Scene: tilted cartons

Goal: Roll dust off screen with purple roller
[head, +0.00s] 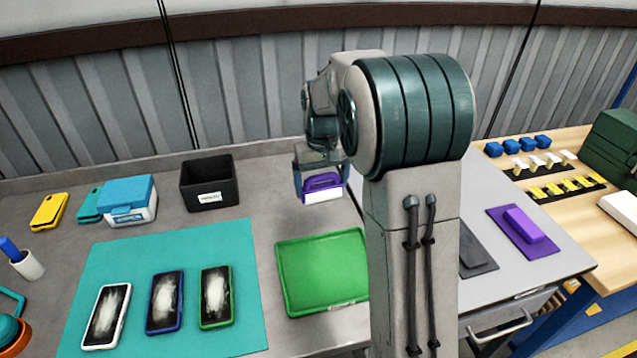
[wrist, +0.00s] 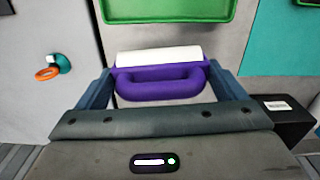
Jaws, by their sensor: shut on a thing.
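The purple roller (head: 322,184) has a purple handle and a white roller part. My gripper (head: 321,176) is shut on its handle and holds it above the table, behind the green tray. The wrist view shows the purple handle (wrist: 160,84) between my fingers and the white cylinder (wrist: 159,56) beyond it. Three phones lie on the teal mat (head: 236,240) at the left: a white-edged one (head: 106,316), a blue-edged one (head: 165,301) and a green-edged one (head: 215,297). Each dark screen carries a pale dusty smear.
The green tray (head: 290,298) is empty where it shows. A black bin (head: 208,182), a blue and white box (head: 128,200) and yellow (head: 49,211) and teal cases stand at the back left. A purple block (head: 524,225) lies on a purple mat at right. My arm hides the middle.

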